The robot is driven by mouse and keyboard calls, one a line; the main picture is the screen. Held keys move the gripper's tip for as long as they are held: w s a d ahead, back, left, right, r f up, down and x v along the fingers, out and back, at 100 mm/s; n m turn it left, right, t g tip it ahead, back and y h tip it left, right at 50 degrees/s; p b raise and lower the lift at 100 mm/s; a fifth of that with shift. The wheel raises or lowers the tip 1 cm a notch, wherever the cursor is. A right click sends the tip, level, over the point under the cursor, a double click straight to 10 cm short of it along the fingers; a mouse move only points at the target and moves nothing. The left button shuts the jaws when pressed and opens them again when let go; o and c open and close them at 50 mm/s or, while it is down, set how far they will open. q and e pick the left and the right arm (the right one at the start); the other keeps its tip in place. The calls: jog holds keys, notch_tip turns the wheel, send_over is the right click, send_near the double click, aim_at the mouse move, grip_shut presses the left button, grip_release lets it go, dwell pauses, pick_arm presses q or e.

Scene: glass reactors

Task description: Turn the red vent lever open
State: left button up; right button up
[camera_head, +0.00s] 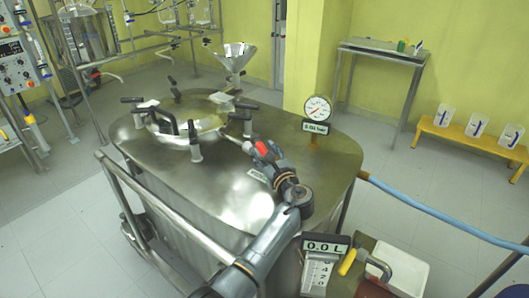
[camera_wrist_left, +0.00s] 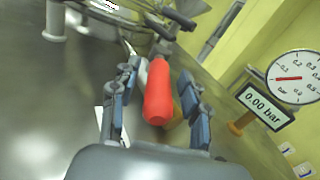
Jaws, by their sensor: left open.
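The red vent lever (camera_head: 262,147) is on top of the steel vessel (camera_head: 240,190), right of the round hatch. In the left wrist view the red lever (camera_wrist_left: 158,95) stands large in the middle, between the two blue-grey fingers of my left gripper (camera_wrist_left: 158,76). The fingers are apart, with visible gaps to the lever on both sides. In the head view my left gripper (camera_head: 259,151) reaches in from the bottom and partly hides the lever and its base. My right gripper does not show.
A pressure gauge (camera_head: 317,108) with a 0.00 bar display (camera_wrist_left: 265,106) stands close right of the gripper. The hatch (camera_head: 185,125) with black clamp handles lies left. A funnel (camera_head: 234,56) rises behind. A 0.0 L display (camera_head: 325,246) and yellow handle (camera_head: 347,262) are near the front.

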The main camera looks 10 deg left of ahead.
aim_at(264, 148)
pick_arm(q)
notch_tip(264, 148, up, 10)
jog(key=shift+f, duration=0.1)
dwell(0.4)
